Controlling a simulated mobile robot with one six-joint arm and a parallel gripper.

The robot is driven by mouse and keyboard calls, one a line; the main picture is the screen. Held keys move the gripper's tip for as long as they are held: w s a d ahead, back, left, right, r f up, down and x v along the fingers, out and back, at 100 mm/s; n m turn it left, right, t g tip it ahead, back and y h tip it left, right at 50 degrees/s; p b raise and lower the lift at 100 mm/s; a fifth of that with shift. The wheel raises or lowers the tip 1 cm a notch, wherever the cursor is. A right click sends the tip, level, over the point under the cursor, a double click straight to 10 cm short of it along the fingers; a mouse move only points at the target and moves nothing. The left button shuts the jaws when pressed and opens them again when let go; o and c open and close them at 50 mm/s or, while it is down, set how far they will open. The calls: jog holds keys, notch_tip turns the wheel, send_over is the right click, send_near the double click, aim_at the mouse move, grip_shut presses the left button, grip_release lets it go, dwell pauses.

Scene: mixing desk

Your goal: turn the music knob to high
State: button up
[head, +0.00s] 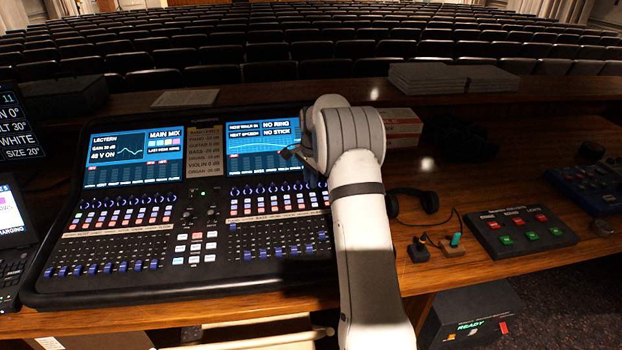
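The mixing desk (45,285) stands on the wooden table, with two lit screens, rows of small round knobs (128,199), lit buttons and blue-capped faders. The knob labels are too small to read, so I cannot tell which knob is the music knob. My arm reaches up over the right side of the desk and covers part of it. A small dark part of my gripper (290,153) shows left of the wrist, in front of the right screen (262,137). The wrist hides the rest. I cannot tell whether it is open or touching anything.
A black headset (429,200), small connectors (453,245) and a button box (520,231) lie right of my arm. A laptop (12,230) and a text display (18,125) stand at the left. Grey slabs (452,78) lie on the back ledge, before rows of seats.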

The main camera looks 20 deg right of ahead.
jog(key=o, duration=0.4)
jog(key=shift+c, duration=0.2)
notch_tip(320, 180, up, 8)
jog(key=s, duration=0.1)
jog(key=shift+f+b, duration=0.2)
jog(key=shift+b, duration=0.25)
